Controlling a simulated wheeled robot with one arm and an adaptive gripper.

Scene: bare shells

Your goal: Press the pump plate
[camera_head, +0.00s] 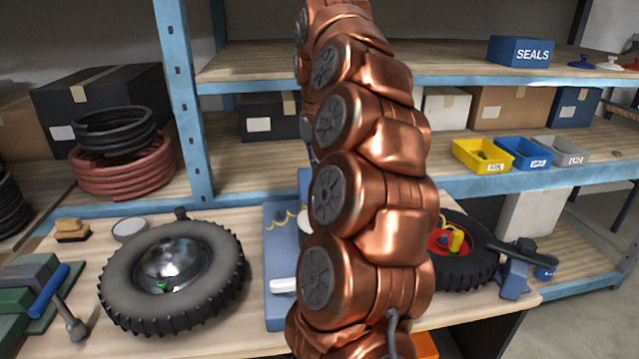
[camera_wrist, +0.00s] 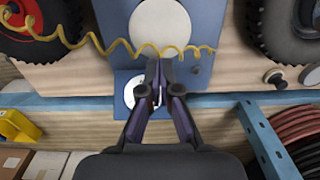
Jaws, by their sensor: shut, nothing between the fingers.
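A blue unit (camera_head: 277,262) stands on the bench, largely hidden behind my copper arm in the head view. In the wrist view its blue face (camera_wrist: 201,20) carries a large round white plate (camera_wrist: 160,27), probably the pump plate. The white plate's left edge (camera_head: 283,286) shows beside my arm in the head view. A smaller white dial (camera_wrist: 130,92) on a blue backing is partly covered by my fingers. My gripper (camera_wrist: 160,66) is shut and empty, its tips just below the white plate in the picture. Whether they touch anything I cannot tell. The head view hides my gripper.
A yellow coiled hose (camera_wrist: 110,46) crosses the blue face near my fingertips. Shelves with bins and boxes stand behind a blue post (camera_head: 183,100).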

